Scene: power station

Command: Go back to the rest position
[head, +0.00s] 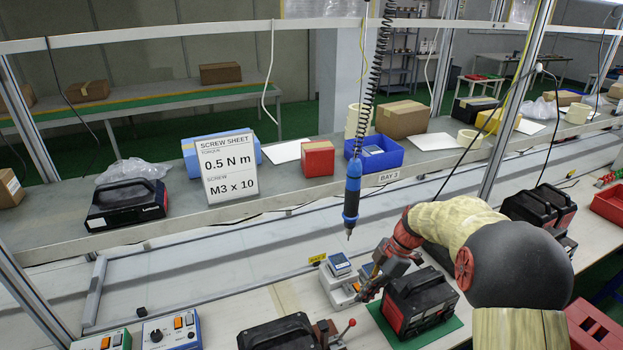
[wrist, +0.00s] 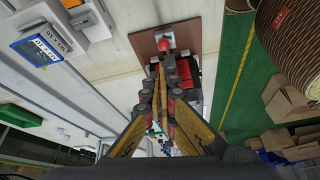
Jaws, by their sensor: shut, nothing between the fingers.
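My gripper (head: 368,290) is low over the white bench in the head view, between the small white stands and the black case on the green mat. Its fingers are together and empty. In the wrist view my gripper (wrist: 159,78) points towards a brown fixture with a red knob (wrist: 165,43). This fixture (head: 330,338) stands at the bottom of the head view, with its red ball (head: 352,322) close below my gripper. I cannot tell whether the fingertips touch anything. My arm reaches in from the right.
A blue screwdriver (head: 351,200) hangs on a coiled cord behind my gripper. The white stands (head: 342,284) are close on its left, the black case (head: 418,300) close on its right. Another black case (head: 275,335) and control boxes (head: 172,330) stand further left. A shelf (head: 290,195) runs behind.

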